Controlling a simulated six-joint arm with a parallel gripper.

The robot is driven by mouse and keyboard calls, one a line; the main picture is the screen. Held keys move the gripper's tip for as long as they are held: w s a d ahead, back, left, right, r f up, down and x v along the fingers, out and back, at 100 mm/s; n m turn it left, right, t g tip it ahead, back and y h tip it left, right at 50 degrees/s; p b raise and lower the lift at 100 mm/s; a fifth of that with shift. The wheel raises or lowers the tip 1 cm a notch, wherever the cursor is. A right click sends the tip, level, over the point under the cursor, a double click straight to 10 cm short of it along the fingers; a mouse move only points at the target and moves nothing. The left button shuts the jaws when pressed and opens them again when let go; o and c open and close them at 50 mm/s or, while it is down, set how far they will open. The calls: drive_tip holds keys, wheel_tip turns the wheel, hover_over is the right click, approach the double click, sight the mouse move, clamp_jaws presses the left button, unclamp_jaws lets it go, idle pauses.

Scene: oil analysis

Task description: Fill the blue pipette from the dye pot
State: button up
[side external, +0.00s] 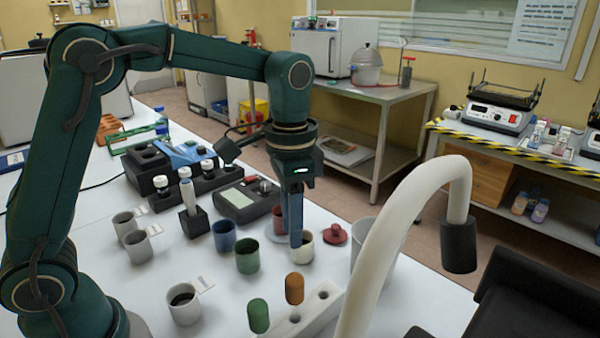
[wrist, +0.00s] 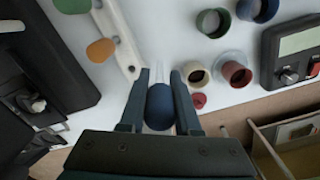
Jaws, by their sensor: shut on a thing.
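My gripper (side external: 295,238) points down over the white table in the side view. In the wrist view the fingers (wrist: 159,74) are closed around the blue bulb of the pipette (wrist: 160,107). Its clear stem is hard to make out, so I cannot tell where the tip is or whether it holds liquid. A cream pot (side external: 304,250) is just behind the fingertips in the side view, and ahead to the right in the wrist view (wrist: 196,76). A red pot (wrist: 236,74) stands beside it. A red lid (side external: 335,234) lies close by. Which pot holds the dye is unclear.
A white rack (side external: 318,312) holds green (side external: 258,316) and orange (side external: 294,288) pipettes. Green (side external: 247,256) and blue (side external: 224,236) pots stand left of my gripper, near a grey meter (side external: 240,205). A white curved pipe (side external: 400,210) rises in the right foreground.

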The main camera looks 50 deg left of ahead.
drive_tip(key=w+a+r, duration=0.3)
drive_tip(key=a+r, duration=0.1)
drive_tip(key=a, duration=0.2)
drive_tip(key=w+f, duration=0.4)
drive_tip(key=f, duration=0.2)
drive_tip(key=shift+w+d, duration=0.15)
drive_tip(key=shift+d, duration=0.05)
idle(0.4)
idle(0.5)
clamp_jaws()
drive_tip(key=shift+f, duration=0.35)
drive_tip(key=shift+f, duration=0.7)
